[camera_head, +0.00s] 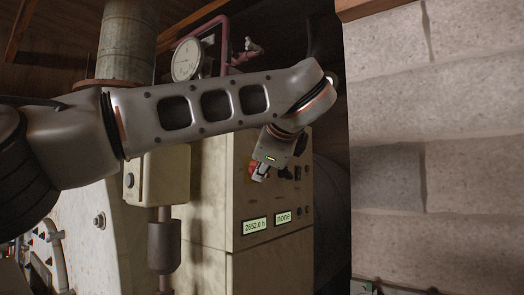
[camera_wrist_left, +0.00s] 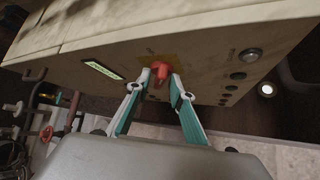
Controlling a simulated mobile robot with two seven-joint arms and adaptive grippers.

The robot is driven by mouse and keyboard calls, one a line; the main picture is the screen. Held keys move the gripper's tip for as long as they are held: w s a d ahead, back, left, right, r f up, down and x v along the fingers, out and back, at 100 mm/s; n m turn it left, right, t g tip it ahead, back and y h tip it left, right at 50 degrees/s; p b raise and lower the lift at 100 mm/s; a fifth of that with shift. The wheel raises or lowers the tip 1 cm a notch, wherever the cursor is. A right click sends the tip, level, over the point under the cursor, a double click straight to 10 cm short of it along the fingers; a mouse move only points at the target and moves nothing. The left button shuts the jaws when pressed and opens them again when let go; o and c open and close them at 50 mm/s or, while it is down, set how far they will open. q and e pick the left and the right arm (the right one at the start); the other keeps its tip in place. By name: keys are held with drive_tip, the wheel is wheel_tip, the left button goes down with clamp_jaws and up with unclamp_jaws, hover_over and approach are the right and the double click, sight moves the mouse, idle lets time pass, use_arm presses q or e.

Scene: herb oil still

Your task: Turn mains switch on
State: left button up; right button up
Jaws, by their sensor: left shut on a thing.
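The mains switch is a red rotary handle (camera_wrist_left: 159,71) on a yellow plate (camera_wrist_left: 172,62) on the cream control cabinet (camera_wrist_left: 205,50). In the wrist view the two fingertips of my left gripper (camera_wrist_left: 160,78) are on either side of the red handle and shut on it. In the head view my left arm comes in from the left, and the gripper (camera_head: 260,173) is at the front of the cabinet (camera_head: 240,180). A small bit of red shows at its fingertips there, but the wrist hides most of the switch. My right gripper is not in view.
The cabinet has two lit displays (camera_head: 255,226), reading "2652.0 h" and "none", and several dark buttons (camera_wrist_left: 238,76). A round gauge (camera_head: 187,59) and a pink frame (camera_head: 214,45) stand behind my arm. A pale block wall (camera_head: 440,110) is at right.

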use_arm(q)
drive_tip(key=shift+m+g+p, duration=0.3)
drive_tip(key=shift+p, duration=0.4)
clamp_jaws()
drive_tip(key=o, duration=0.7)
unclamp_jaws()
drive_tip(key=shift+w, duration=0.1)
drive_tip(key=v, duration=1.2)
drive_tip(key=shift+d, duration=0.1)
